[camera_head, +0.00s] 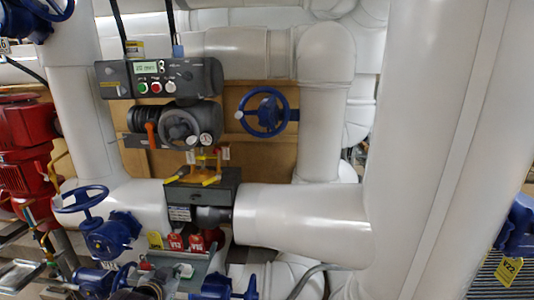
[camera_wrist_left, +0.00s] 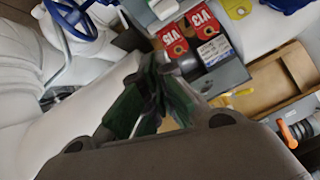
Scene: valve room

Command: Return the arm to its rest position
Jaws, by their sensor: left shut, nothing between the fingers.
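My left gripper (camera_wrist_left: 157,72) shows in the left wrist view, with green-padded fingers brought together and empty. It is in front of a white pipe, and its tips point toward red tags (camera_wrist_left: 190,35) marked V13 and V15. In the head view, dark parts at the bottom edge left of centre are crowded together, and I cannot clearly tell the gripper from the fittings there. My right gripper is in neither view. The arm's rest position is not marked in the frames.
In the head view, a blue handwheel (camera_head: 82,199) stands at left and another (camera_head: 264,112) in front of a brown panel. A grey control box (camera_head: 160,77) hangs above an orange lever (camera_head: 151,135). A thick white pipe (camera_head: 423,130) fills the right. Red equipment (camera_head: 24,150) stands far left.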

